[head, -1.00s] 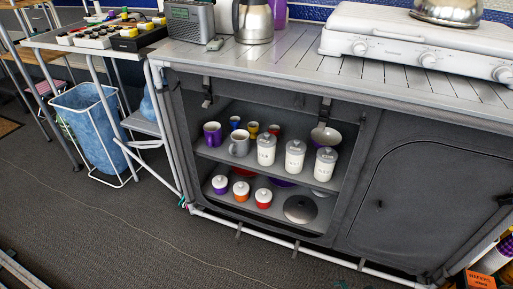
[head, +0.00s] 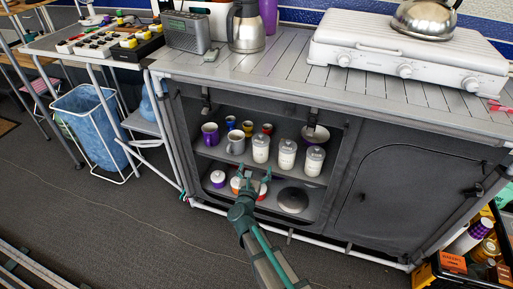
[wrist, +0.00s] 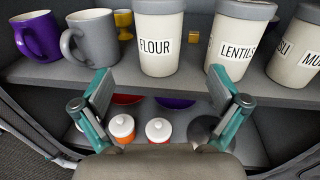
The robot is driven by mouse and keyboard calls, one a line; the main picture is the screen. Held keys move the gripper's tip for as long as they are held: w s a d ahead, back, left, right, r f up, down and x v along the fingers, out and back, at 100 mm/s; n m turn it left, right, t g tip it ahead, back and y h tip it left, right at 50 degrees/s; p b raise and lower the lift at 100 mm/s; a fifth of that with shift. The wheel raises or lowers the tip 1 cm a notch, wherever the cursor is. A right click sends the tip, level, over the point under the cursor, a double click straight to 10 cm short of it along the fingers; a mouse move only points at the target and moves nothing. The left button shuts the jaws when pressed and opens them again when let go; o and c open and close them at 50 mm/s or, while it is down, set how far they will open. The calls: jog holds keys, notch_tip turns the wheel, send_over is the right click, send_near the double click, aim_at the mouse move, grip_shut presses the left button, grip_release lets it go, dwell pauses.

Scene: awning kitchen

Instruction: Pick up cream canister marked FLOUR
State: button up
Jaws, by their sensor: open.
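The cream canister marked FLOUR (wrist: 157,45) stands upright on the upper shelf, its label facing the wrist camera and its top cut off by the frame. In the head view it is the leftmost of three lidded canisters (head: 261,150). My gripper (wrist: 160,88) is open and empty, its teal fingers spread to either side below the canister and apart from it. In the head view my gripper (head: 254,173) is in front of the cabinet opening, just below the upper shelf's edge.
The LENTILS canister (wrist: 236,48) stands close right of FLOUR, with another canister (wrist: 298,58) beyond. A grey mug (wrist: 92,38) and purple mug (wrist: 38,36) stand to the left. Small lidded jars (wrist: 122,127) and a dark lid (head: 293,200) are on the lower shelf.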

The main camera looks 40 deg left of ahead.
aim_at(259, 153)
jog(key=b+x, duration=0.1)
jog(key=x, duration=0.4)
jog(key=b+x, duration=0.1)
jog(key=x, duration=0.4)
jog(key=shift+w+a+r, duration=0.2)
jog(key=shift+w+a, duration=0.05)
jog(key=shift+w, duration=0.1)
jog(key=c, duration=1.3)
jog(key=shift+r, duration=0.1)
jog(key=shift+c, duration=0.2)
